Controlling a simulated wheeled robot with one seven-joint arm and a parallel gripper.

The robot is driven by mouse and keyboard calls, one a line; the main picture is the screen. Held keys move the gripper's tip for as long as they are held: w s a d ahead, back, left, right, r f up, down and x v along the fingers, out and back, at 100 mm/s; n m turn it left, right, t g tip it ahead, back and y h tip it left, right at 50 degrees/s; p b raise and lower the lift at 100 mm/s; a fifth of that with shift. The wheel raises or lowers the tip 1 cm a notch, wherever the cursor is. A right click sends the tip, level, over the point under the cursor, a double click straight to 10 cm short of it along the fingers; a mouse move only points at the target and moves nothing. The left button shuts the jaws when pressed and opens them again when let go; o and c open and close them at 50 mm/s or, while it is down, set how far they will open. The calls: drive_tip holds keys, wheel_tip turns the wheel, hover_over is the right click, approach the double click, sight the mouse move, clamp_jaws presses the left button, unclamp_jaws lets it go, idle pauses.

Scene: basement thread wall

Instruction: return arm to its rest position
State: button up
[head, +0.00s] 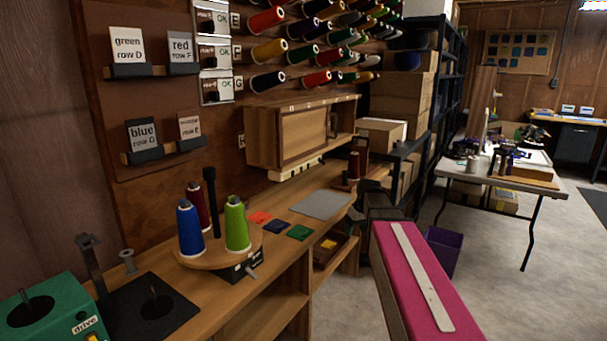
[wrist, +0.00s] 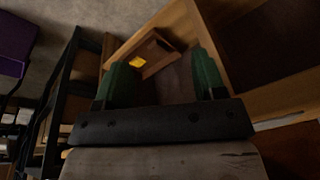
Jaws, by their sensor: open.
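My gripper (wrist: 161,82) shows in the wrist view as two dark green fingers on a dark bar. The fingers are wide apart, and nothing is held between them. Beyond them is the open lower part of the wooden bench, with a small wooden tray (wrist: 150,55) holding a yellow item. The tray also shows under the bench top in the head view (head: 326,252). I cannot make out the fingers in the head view.
The bench top holds a round stand (head: 215,258) with blue, dark red and green thread cones, a green drive box (head: 48,308) and coloured swatches. Boxes and black shelving (head: 452,75) stand behind. A purple bin (head: 446,252) is on the floor.

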drive_tip(key=s+f+m+g+h, duration=0.1)
drive_tip(key=s+f+m, duration=0.4)
drive_tip(key=s+f, duration=1.1)
drive_tip(key=shift+s+a+f+g+h, duration=0.15)
drive_tip(key=shift+s+a+g+h, duration=0.2)
drive_tip(key=shift+s, duration=0.8)
